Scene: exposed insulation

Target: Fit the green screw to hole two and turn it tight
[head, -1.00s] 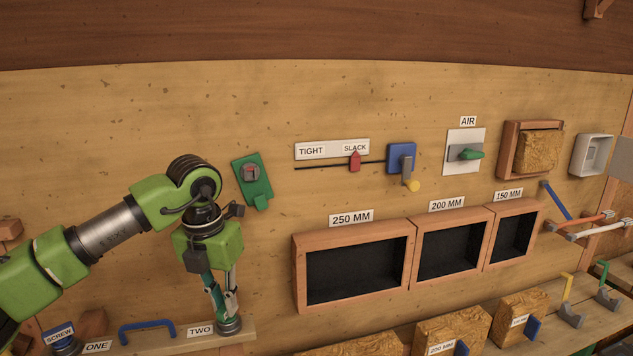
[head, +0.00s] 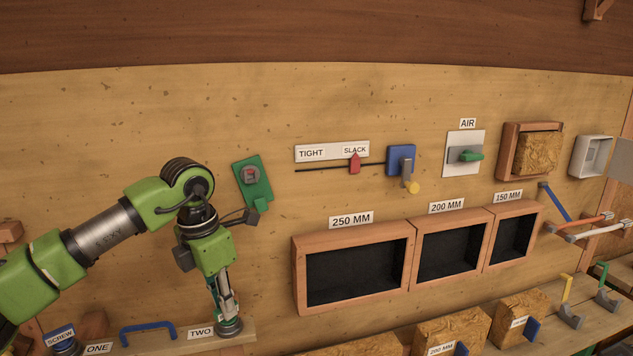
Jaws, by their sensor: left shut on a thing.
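My left gripper (head: 228,314) points down at the ledge by the label TWO (head: 201,333). It is shut on the green screw (head: 229,327), whose round grey base sits at the ledge there; only a little green shows between the fingers. The screw looks upright. Hole two itself is hidden under it, so I cannot tell how deep it sits. My right gripper is not in view.
On the ledge to the left are the label ONE (head: 98,348), a blue handle (head: 147,327) and a blue-topped screw (head: 61,341). Open frames (head: 355,272) are to the right.

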